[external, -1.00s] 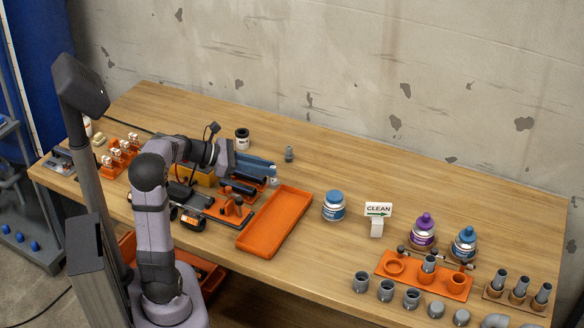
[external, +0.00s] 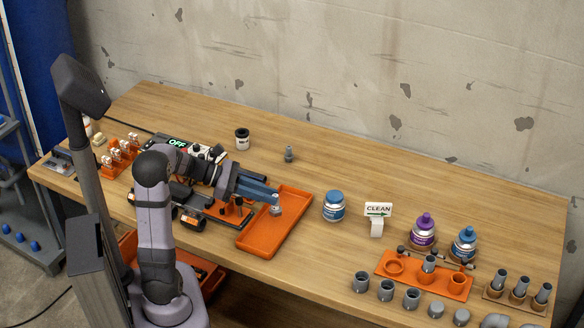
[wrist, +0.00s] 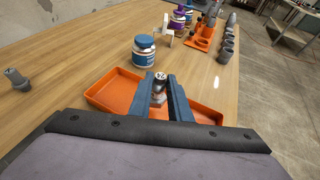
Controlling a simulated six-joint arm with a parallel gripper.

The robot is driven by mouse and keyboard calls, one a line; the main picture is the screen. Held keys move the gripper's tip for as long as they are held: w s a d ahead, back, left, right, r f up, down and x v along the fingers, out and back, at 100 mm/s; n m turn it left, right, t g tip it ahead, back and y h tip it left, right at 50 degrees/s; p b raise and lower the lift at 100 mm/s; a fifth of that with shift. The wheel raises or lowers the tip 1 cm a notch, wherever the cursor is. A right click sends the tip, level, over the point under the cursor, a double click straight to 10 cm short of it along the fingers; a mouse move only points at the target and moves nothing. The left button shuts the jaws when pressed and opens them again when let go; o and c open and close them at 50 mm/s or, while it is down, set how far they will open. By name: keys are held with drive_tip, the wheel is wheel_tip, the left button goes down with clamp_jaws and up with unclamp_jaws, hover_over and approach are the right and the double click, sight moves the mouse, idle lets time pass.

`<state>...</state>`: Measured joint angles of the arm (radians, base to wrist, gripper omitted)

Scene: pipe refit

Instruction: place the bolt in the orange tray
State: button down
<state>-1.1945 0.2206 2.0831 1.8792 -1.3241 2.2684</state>
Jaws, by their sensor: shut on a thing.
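My gripper (external: 272,195) is shut on the bolt (external: 276,208), a small grey metal piece with a pale marked top. In the wrist view the bolt (wrist: 159,90) stands upright between the two blue fingers. The orange tray (external: 252,241) is a long, shallow, empty-looking box on the bench. The bolt is over the tray's inside, towards its upper part in the external view. The tray (wrist: 110,94) also shows below the fingers in the wrist view. I cannot tell whether the bolt touches the tray floor.
A white jar with a blue lid (external: 333,207) stands right of the tray, beside the CLEAN sign (external: 378,211). A grey fitting (external: 289,154) stands alone behind the tray. An orange holder (external: 235,211) is just left of it. Open bench lies behind.

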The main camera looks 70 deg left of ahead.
sight(272, 207)
drive_tip(key=shift+f, duration=1.9)
drive_tip(key=shift+f, duration=0.1)
drive_tip(key=c, duration=1.6)
unclamp_jaws()
drive_tip(key=shift+c, duration=0.2)
drive_tip(key=b+v, duration=0.1)
drive_tip(key=v, duration=1.1)
